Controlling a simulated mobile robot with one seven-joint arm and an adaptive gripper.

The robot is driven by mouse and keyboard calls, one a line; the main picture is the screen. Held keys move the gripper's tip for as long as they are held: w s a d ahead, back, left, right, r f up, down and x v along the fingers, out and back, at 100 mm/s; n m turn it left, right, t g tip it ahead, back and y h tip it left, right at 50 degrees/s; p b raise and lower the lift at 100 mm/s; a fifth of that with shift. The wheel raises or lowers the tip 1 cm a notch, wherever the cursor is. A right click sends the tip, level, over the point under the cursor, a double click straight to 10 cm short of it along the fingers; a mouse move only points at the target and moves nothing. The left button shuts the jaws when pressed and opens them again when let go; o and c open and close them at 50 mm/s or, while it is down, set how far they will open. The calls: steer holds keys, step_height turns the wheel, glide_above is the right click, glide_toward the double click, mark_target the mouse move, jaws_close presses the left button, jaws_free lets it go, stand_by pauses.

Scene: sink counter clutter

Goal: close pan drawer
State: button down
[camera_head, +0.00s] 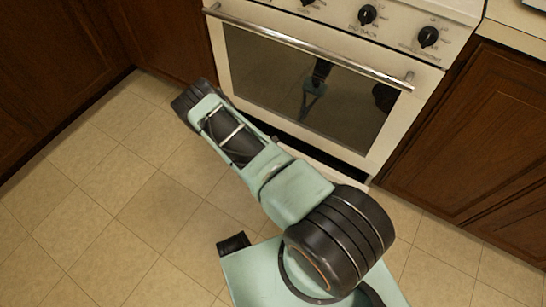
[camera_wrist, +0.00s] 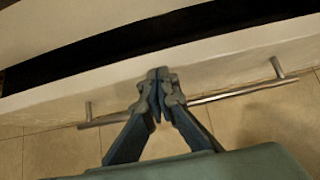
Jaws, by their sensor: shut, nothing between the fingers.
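The pan drawer is the low white panel under the oven. In the head view a short strip of it (camera_head: 346,178) shows beside my arm, below a dark gap. In the wrist view its white front (camera_wrist: 225,72) runs across the picture, with a wide dark gap behind it, so it stands partly open. A thin metal handle bar (camera_wrist: 238,91) runs along the front. My gripper (camera_wrist: 158,76) is shut and empty, its fingertips at the drawer front, crossing over the handle bar. Whether the tips touch the panel I cannot tell. In the head view my arm hides the gripper.
The oven door (camera_head: 300,85) is shut, with a long metal handle (camera_head: 310,47) and black knobs above. Brown wooden cabinets (camera_head: 485,140) stand on both sides. The tiled floor (camera_head: 110,210) is clear at the left.

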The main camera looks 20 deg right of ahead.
mark_target(283, 145)
steer(key=shift+w+d, duration=0.65)
steer(key=shift+d, duration=0.25)
steer(key=shift+w+d, duration=0.65)
steer(key=shift+d, duration=0.25)
